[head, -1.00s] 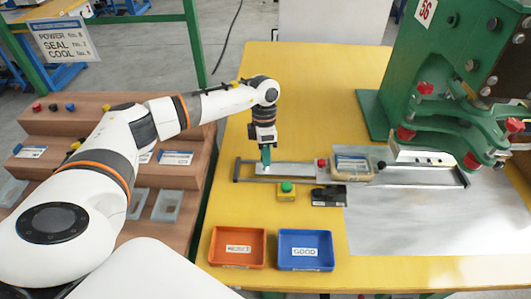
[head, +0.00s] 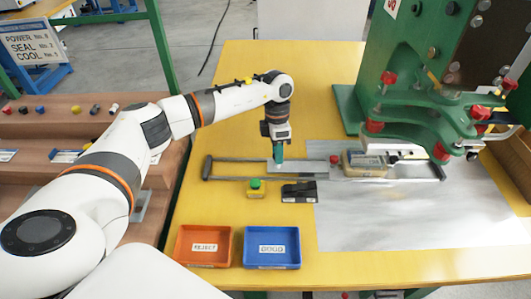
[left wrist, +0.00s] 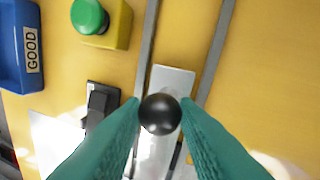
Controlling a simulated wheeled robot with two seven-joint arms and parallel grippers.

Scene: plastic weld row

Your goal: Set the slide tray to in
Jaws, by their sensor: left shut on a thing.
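The slide tray (head: 310,169) is a grey metal plate between two rails (head: 230,178) on the yellow table. It bears a beige holder (head: 364,164) at its right end, now at the front edge of the green press (head: 420,110). In the left wrist view the plate (left wrist: 172,80) carries a round black knob (left wrist: 161,114). My left gripper (head: 278,158) points down at the plate's left end. Its teal fingers (left wrist: 160,108) are shut on the black knob. The knob is hidden by the fingers in the head view. My right gripper is not in view.
A green button on a yellow box (head: 255,188) and a black switch (head: 299,192) stand close in front of the rails. An orange REJECT bin (head: 204,247) and a blue GOOD bin (head: 272,248) are nearer. The rails' left part is clear.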

